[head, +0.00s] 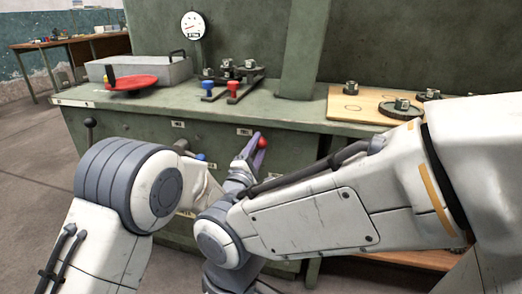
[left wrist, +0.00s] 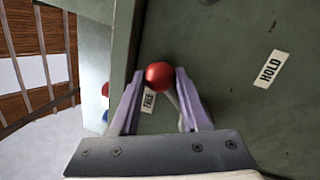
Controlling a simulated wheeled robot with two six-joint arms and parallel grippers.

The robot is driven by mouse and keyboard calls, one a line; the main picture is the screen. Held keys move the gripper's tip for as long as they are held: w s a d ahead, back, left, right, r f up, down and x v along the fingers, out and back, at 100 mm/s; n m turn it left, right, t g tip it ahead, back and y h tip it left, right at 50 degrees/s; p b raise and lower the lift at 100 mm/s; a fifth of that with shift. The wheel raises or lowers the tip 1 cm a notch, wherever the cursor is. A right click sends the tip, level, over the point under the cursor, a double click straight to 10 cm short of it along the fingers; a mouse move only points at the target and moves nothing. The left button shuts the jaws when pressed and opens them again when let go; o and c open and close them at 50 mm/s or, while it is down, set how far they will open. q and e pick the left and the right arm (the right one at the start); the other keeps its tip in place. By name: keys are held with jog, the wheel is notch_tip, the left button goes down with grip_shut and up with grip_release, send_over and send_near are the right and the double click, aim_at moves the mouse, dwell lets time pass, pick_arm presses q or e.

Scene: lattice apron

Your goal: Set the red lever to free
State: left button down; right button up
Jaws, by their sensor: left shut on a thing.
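In the left wrist view the red knob (left wrist: 159,75) sits between the fingertips, beside the FREE label (left wrist: 149,101). The HOLD label (left wrist: 270,68) is well off to the right there. My left gripper (head: 254,146) is shut on the red knob, with its two purple fingers on either side of it. Much of the lever's shaft is hidden by the gripper. My right arm crosses the foreground, and its fingertips do not show.
A black-knobbed lever (head: 89,123) is on the bench front at left, and a blue knob (head: 201,157) is near my left wrist. On the bench top stand a red disc (head: 131,82), a grey metal box (head: 168,69), blue- and red-handled clamps (head: 232,88) and a wooden board (head: 350,112).

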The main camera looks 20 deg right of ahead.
pick_arm(q)
jog(key=shift+w+a+r+n, duration=0.15)
jog(key=shift+a+n, duration=0.05)
jog(key=shift+n, duration=0.3)
jog(key=shift+c, duration=1.9)
grip_release()
jog(key=p+v, duration=0.1)
jog(key=v, duration=0.9)
jog(key=shift+s+p, duration=0.3)
jog(key=shift+p, duration=0.1)
jog(key=shift+a, duration=0.1)
